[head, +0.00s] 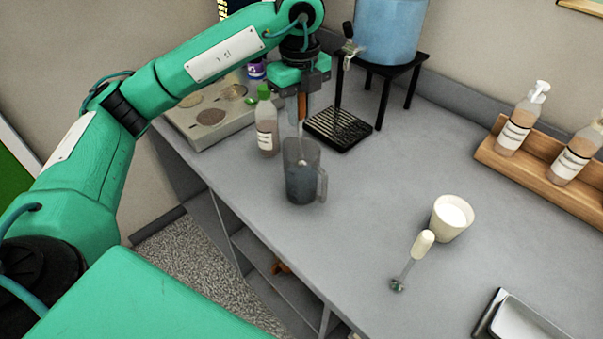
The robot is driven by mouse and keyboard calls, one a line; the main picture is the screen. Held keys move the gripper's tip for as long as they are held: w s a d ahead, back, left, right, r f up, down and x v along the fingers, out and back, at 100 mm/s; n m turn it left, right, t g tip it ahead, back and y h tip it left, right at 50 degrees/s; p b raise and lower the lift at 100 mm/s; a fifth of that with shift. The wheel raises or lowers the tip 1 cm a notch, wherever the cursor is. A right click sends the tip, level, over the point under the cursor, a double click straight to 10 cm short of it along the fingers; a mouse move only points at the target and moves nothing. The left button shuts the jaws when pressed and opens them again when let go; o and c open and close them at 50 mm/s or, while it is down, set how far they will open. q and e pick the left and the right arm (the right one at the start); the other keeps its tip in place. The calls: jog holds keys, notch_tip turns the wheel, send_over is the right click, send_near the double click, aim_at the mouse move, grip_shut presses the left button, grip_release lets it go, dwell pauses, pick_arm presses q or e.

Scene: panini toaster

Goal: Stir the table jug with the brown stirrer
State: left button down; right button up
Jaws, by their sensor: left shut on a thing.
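The table jug (303,185) is a dark translucent jug with a handle on its right side, standing upright on the grey counter. My left gripper (301,100) is above the jug, pointing down, and is shut on the brown stirrer (302,107). The stirrer's brown handle shows between the fingers. Its thin pale shaft runs down into the jug's mouth, and its lower end is hard to make out through the dark wall. My right gripper is not in view.
A bottle with a green cap (266,125) stands close left of the jug. A black drip tray (338,128) and a blue dispenser on a stand (390,30) are behind.

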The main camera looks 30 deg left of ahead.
pick_arm(q)
notch_tip(320, 180, up, 8)
jog(key=p, duration=0.6)
dwell(0.8)
